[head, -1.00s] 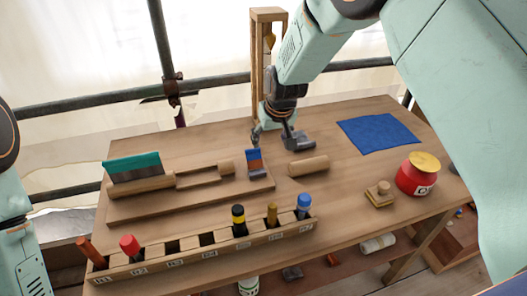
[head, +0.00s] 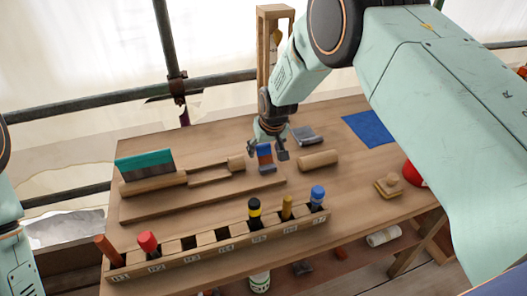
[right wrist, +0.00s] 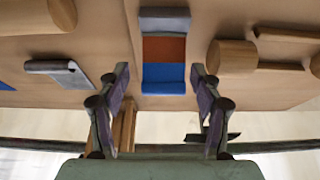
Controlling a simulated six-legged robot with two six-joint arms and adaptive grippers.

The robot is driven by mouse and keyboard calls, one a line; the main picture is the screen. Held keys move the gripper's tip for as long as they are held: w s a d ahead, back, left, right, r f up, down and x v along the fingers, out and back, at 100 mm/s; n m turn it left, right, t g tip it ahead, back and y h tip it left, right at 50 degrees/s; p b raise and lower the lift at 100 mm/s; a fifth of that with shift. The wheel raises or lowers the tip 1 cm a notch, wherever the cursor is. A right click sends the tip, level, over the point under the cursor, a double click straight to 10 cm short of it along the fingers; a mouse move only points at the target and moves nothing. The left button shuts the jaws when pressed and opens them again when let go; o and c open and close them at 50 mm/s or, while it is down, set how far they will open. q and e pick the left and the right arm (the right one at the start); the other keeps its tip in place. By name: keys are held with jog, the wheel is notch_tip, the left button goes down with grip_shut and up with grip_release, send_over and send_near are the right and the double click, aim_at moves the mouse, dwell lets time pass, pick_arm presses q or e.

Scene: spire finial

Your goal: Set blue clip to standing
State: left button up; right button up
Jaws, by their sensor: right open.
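The blue clip (head: 265,158) has a blue end, an orange-brown middle and a grey end. It is at the right end of a wooden board on the workbench; I cannot tell whether it stands or lies. It also shows in the right wrist view (right wrist: 164,50), centred ahead of the fingers. My right gripper (head: 267,153) is open, with its fingers on either side of the clip in the head view. In the wrist view a gap shows between both fingertips (right wrist: 155,82) and the clip. My left gripper is out of view; only part of that arm shows at the left edge.
A wooden cylinder (head: 318,160) and a grey block (head: 307,135) are right of the clip. A slotted rack (head: 210,250) with markers runs along the front. A blue cloth (head: 370,128) lies behind right.

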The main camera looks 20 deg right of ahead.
jog(key=shift+w+a+f, duration=0.1)
jog(key=shift+a+f, duration=0.25)
jog(key=shift+w+d+f, duration=0.2)
jog(key=shift+d+f, duration=0.15)
jog(key=shift+c, duration=0.4)
jog(key=shift+s+a+r, duration=0.15)
jog(key=shift+a+r, duration=0.1)
jog(key=shift+a, duration=0.1)
jog(key=c, duration=0.5)
jog(key=shift+d+f, duration=0.1)
jog(key=shift+d, duration=0.15)
jog(key=c, duration=0.4)
jog(key=shift+a, duration=0.1)
jog(key=shift+c, duration=1)
jog(key=shift+p, duration=0.35)
